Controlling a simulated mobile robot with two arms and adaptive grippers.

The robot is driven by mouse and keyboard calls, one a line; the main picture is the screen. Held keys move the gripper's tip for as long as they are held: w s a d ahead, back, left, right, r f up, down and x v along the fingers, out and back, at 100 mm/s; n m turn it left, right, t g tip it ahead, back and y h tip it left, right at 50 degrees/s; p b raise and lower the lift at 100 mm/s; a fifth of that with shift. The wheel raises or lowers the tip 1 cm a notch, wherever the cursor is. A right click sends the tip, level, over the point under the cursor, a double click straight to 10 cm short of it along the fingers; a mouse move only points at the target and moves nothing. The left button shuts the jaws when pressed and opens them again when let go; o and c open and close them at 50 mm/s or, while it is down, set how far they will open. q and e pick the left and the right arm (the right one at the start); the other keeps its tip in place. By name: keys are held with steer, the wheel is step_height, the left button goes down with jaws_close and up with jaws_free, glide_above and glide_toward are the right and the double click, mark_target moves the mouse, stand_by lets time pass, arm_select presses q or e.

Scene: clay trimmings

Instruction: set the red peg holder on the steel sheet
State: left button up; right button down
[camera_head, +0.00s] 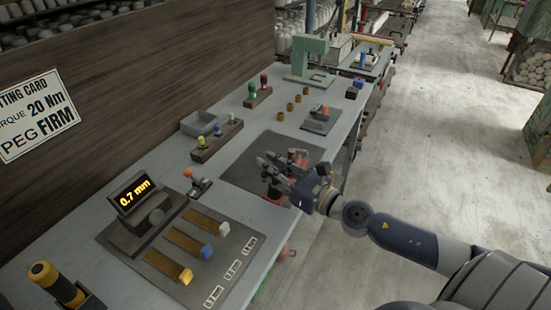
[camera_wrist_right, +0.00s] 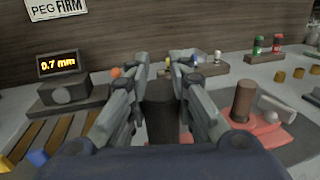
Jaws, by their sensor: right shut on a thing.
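The red peg holder (camera_wrist_right: 270,135) is a flat red base with a brown peg standing on it and a pale rounded part lying beside that peg. My right gripper (camera_head: 272,170) is shut on a dark upright post (camera_wrist_right: 162,112) between its fingers, which appears to belong to the holder. In the head view the gripper and arm hide most of the holder. The steel sheet (camera_head: 246,170) is a dark flat square on the bench, under and behind the gripper. I cannot tell whether the holder touches it. My left gripper is out of view.
On the bench (camera_head: 175,212) stand a gauge reading 0.7 mm (camera_head: 133,195) with coloured sliders, a grey tray (camera_head: 199,123), a rack of small pegs (camera_head: 217,141), a red-green rack (camera_head: 257,95), brass cylinders and a green press (camera_head: 313,62). The wooden wall closes the far side.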

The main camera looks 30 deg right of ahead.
steer(key=shift+s+a+p, duration=0.1)
steer(key=shift+a+p, duration=0.45)
steer(key=shift+a, duration=0.5)
steer(key=w+d+f+b, duration=0.2)
steer(key=w+d, duration=0.1)
steer(key=w, duration=0.4)
steer(key=w+d+f+b, duration=0.1)
steer(key=w+d+f, duration=0.2)
steer(key=w, duration=0.4)
steer(key=shift+w+d+b, duration=0.25)
steer(key=shift+d+b, duration=0.1)
steer(key=shift+b, duration=0.05)
steer(key=shift+s+f, duration=0.1)
steer(key=shift+f, duration=0.05)
steer(key=shift+f, duration=0.15)
steer(key=c, duration=1.3)
jaws_free()
